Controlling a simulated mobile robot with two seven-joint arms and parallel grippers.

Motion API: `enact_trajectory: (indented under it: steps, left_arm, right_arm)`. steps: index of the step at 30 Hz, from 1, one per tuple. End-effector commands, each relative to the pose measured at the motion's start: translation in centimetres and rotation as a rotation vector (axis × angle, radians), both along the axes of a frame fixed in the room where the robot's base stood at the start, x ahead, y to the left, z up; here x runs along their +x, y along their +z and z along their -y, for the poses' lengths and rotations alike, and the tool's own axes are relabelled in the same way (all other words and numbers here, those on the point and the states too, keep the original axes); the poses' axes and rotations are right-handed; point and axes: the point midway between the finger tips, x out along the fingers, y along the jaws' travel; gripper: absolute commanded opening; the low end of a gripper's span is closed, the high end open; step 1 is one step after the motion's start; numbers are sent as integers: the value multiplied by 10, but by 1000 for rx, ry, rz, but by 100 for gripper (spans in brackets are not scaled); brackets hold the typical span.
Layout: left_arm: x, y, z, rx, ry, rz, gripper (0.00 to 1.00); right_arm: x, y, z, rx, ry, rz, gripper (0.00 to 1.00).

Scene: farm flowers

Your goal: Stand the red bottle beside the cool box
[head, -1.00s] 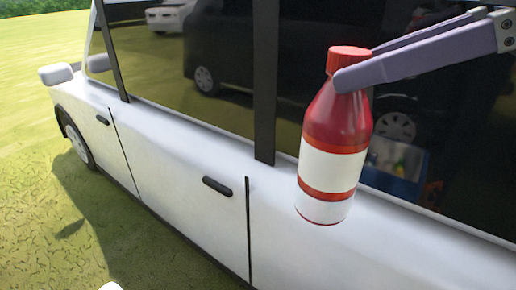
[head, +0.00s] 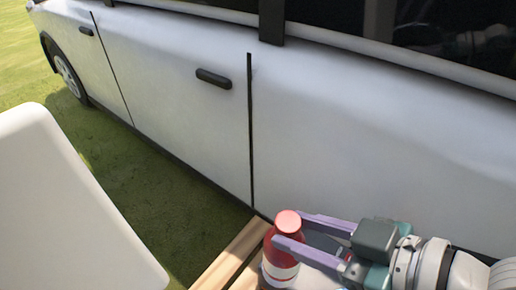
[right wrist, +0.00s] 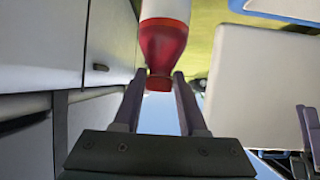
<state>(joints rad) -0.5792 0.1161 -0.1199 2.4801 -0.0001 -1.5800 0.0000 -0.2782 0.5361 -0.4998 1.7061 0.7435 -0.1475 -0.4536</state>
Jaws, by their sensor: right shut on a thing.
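The red bottle (head: 280,262), with a red cap and a white label, is upright at the bottom middle of the head view. My right gripper (head: 287,230) is shut on it near the neck, its purple fingers on either side. In the right wrist view the bottle (right wrist: 163,38) hangs upside down in the picture, its neck between the fingertips. The bottle's base is cut off by the frame, so I cannot tell if it touches anything. No cool box can be made out for certain. Purple finger-like parts (right wrist: 308,135) at the right wrist view's edge look like my left gripper.
Wooden slats (head: 232,258) lie beside the bottle on its left. A white car (head: 160,90) runs along the back, close behind my right gripper. A large smooth white shape (head: 65,205) fills the left. Grass (head: 135,170) shows between them.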

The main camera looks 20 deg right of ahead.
Motion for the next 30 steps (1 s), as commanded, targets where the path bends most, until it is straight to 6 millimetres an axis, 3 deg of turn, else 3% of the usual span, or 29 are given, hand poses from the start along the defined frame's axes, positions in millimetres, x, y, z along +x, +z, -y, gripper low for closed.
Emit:
enact_trajectory:
  steps: [1,3,12,17,24,30]
  left_arm:
    - [0,-13,0,2,-2,0,100]
    - [0,-19,-1,4,-3,0,100]
    - [0,-33,-2,8,-6,0,100]
    - [0,-55,-2,8,-6,0,100]
    - [0,-106,-2,7,-5,0,100]
    - [0,-137,-1,3,-2,-1,100]
  right_arm:
    - [-11,-23,-4,-1,8,-1,0]
    - [-26,-41,-8,0,21,0,0]
    - [-61,-76,-20,3,56,7,0]
    - [-63,-107,-21,2,60,8,0]
    - [-63,-179,-21,2,60,9,0]
    - [-63,-222,-21,3,59,7,0]
